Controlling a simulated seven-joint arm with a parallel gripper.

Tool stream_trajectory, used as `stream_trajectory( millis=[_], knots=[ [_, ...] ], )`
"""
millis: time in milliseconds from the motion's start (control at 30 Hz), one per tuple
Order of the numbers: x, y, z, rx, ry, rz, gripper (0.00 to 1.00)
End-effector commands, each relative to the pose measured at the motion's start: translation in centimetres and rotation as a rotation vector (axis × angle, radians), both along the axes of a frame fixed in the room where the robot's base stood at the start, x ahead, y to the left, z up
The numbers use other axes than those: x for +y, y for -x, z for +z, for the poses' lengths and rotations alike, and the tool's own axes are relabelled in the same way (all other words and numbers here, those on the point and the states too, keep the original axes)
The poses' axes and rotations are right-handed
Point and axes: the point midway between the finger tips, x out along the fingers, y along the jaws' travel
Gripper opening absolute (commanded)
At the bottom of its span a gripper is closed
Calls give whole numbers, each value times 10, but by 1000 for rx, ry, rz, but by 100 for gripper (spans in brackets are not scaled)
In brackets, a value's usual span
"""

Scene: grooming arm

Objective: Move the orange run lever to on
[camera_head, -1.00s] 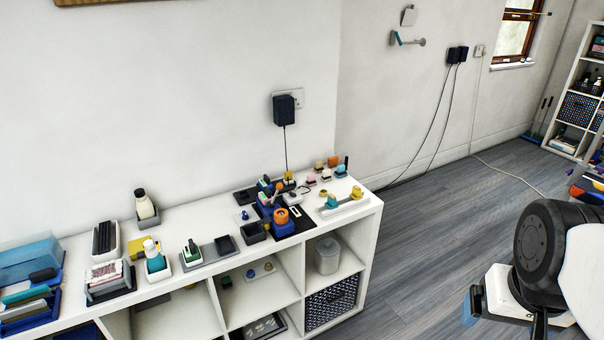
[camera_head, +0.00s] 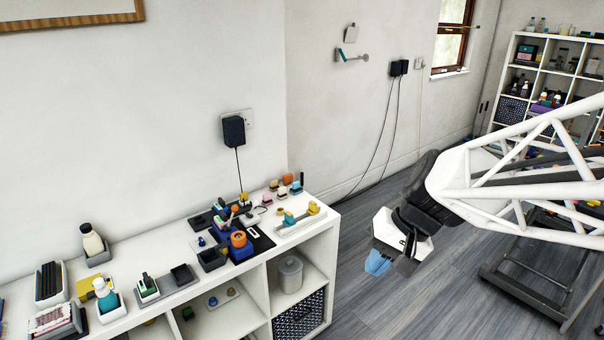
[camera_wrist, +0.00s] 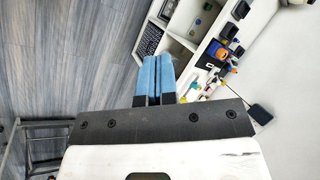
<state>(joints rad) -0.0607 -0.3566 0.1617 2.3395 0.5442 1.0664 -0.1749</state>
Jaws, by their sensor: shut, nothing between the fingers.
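A blue device with an orange round part (camera_head: 238,239) stands on a black mat on top of the white shelf unit. It also shows in the wrist view, as an orange part (camera_wrist: 221,53) on the shelf top. Smaller orange bits sit on a device (camera_head: 233,210) just behind it. I cannot tell which orange part is the run lever or how it is set. My gripper (camera_head: 377,263) hangs over the floor, right of the shelf unit and apart from it. In the wrist view its blue fingers (camera_wrist: 158,80) are together, with nothing between them.
A white plate with teal and yellow fittings (camera_head: 290,219) lies near the shelf's right end. A black wall adapter (camera_head: 233,130) with a hanging cord is above. Bottles and trays crowd the left. The floor between shelf and gripper is clear.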

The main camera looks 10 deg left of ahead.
Motion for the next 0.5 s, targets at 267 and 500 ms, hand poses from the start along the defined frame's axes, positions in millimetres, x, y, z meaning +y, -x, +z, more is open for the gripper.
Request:
stream_trajectory(
  millis=[267,500],
  knots=[
    [46,-51,-10,86,-189,-9,0],
    [84,-97,-20,143,-354,-29,0]
  ],
)
